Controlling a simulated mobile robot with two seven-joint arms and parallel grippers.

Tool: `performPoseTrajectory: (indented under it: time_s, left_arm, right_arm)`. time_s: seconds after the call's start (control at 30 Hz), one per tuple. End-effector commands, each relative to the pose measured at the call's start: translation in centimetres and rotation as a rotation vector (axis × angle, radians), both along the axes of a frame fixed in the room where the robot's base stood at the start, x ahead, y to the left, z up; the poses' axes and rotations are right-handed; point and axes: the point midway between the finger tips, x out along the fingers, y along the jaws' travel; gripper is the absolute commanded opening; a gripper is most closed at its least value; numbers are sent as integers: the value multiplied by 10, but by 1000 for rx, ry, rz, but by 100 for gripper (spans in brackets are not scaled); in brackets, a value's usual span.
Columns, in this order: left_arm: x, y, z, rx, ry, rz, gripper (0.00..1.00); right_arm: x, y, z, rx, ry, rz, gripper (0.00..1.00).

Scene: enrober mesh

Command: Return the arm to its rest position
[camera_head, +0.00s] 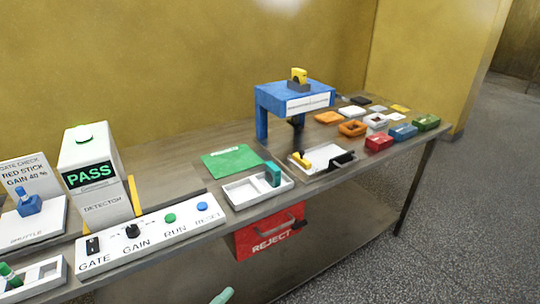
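Neither of my grippers can be made out in the head view, and no arm shows over the table. A small pale green rounded tip (222,296) pokes in at the bottom edge. I cannot tell what it belongs to. The wooden table (185,180) runs along the yellow wall. On it stands the white detector (95,175) with a green PASS display. In front of it is the white control panel (150,236) with GATE and GAIN knobs and RUN and RESET buttons.
A white tray (245,195) holds a teal block (272,173), with a green mat (231,160) behind. A blue stand (262,100), another white tray (325,149) and several coloured pieces are further right. A red REJECT bin (270,229) is below the front edge. Floor at right is clear.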

Motion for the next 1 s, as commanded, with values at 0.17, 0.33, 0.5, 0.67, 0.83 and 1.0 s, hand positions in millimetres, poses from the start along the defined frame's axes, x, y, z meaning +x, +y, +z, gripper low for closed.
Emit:
performPoseTrajectory:
  time_s: [0.17,0.33,0.5,0.67,0.83,1.0]
  left_arm:
    - [-46,41,-56,-234,411,223,51]
    - [-111,79,-110,-449,781,451,51]
    - [-180,104,-146,-612,1057,646,51]
    - [-216,115,-160,-689,1183,746,51]
    - [-224,117,-163,-706,1212,769,51]
    - [-224,117,-163,-703,1210,767,48]
  right_arm:
    - [4,-1,7,-1,-13,0,36]
    - [9,-1,13,-1,-28,0,36]
    - [12,-1,17,-2,-38,-1,36]
    - [13,-2,19,-3,-42,1,36]
    - [13,-2,18,-4,-42,1,36]
    - [13,-2,18,-5,-41,1,36]
